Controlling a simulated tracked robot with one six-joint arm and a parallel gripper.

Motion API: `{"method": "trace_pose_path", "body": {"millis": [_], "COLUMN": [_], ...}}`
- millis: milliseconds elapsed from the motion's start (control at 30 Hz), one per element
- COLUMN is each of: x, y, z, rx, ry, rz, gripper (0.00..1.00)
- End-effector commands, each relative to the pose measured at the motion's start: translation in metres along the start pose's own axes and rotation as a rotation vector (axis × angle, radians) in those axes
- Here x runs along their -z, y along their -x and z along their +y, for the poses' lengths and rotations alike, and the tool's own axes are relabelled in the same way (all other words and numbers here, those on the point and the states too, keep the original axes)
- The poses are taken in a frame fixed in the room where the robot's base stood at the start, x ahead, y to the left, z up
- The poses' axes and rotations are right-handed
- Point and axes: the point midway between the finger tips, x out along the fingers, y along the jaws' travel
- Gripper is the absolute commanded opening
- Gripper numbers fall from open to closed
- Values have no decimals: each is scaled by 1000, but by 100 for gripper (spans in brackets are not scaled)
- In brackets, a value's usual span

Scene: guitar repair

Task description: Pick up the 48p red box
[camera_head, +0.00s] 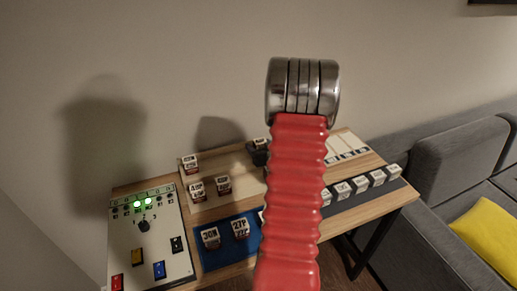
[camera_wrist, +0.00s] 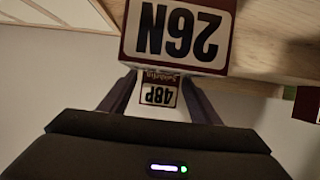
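The 48P box (camera_wrist: 159,93) is white with a dark red edge, its label upside down in the wrist view. It sits between the two fingers of my gripper (camera_wrist: 160,85); I cannot tell whether they touch its sides. In the head view my dark gripper (camera_head: 258,156) is over the back of the table, beside a small box (camera_head: 262,143). My red arm hides the middle of the table there.
The wooden table (camera_head: 385,205) carries a control panel (camera_head: 133,226) with green lights at left. Small labelled boxes stand on it, including 30N (camera_head: 210,237) and 27P (camera_head: 240,228) on a blue mat. A row of white boxes (camera_head: 360,183) stands at right. A grey sofa (camera_head: 455,165) is beyond.

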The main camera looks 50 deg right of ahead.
Motion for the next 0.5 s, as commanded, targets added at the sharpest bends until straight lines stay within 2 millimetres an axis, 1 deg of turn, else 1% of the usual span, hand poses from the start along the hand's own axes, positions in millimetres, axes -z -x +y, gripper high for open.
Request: {"method": "trace_pose_path", "body": {"millis": [33,67,500], "x": [0,0,0], "y": [0,0,0], "z": [0,0,0], "rx": [0,0,1], "ry": [0,0,0], "rz": [0,0,0], "gripper": [53,51,20]}}
